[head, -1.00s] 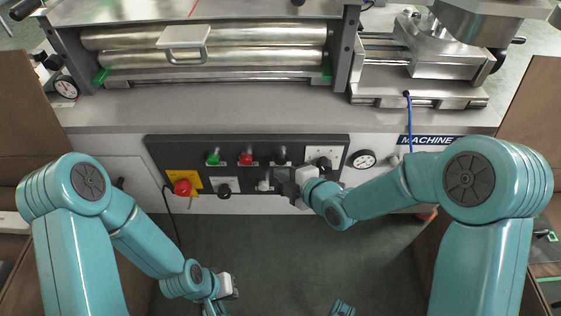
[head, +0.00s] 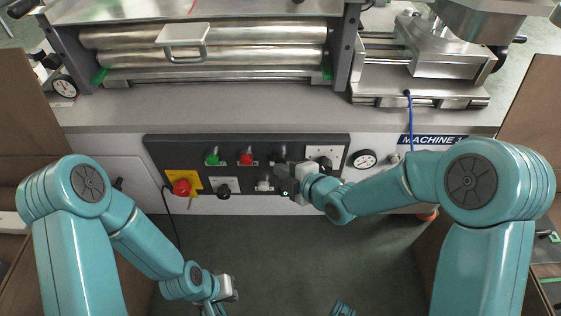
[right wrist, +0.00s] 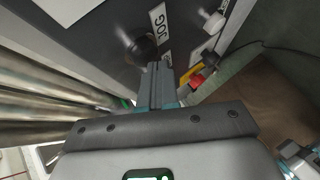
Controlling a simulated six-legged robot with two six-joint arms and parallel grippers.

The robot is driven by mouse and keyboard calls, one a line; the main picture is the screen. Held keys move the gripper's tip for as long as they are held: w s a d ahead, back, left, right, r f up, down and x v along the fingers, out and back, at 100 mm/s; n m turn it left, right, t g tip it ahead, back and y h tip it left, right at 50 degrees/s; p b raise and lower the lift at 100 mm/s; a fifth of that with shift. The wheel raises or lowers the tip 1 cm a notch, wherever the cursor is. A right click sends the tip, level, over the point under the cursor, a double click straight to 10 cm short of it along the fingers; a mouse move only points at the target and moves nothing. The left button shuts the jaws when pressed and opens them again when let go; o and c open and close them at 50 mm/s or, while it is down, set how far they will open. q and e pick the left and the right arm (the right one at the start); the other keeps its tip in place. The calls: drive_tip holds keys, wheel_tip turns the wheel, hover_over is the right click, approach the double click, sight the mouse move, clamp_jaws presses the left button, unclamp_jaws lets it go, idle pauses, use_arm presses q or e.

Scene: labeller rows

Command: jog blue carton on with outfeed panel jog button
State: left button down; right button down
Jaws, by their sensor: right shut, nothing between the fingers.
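The outfeed panel (head: 235,184) is a dark control plate on the front of the machine. Its black button (head: 281,152) is in the upper row, right of the red one. In the right wrist view a black button (right wrist: 140,46) sits beside a white JOG label (right wrist: 159,18). My right gripper (head: 283,176) is shut and empty at the panel, just below the black button. In the right wrist view its fingertips (right wrist: 160,72) are very close to that button; I cannot tell if they touch. My left gripper (head: 229,288) hangs low, its fingers unclear. No blue carton shows.
The panel also carries a green button (head: 212,157), a red button (head: 246,157), a white button (head: 264,184), a black knob (head: 223,191) and a red emergency stop (head: 182,187) on yellow. A gauge (head: 364,160) is to the right. Steel rollers (head: 240,52) lie behind. The floor below is clear.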

drive_tip(key=shift+w, duration=0.4)
idle(1.9)
idle(4.7)
drive_tip(key=shift+s+b, duration=0.75)
drive_tip(key=shift+s, duration=0.2)
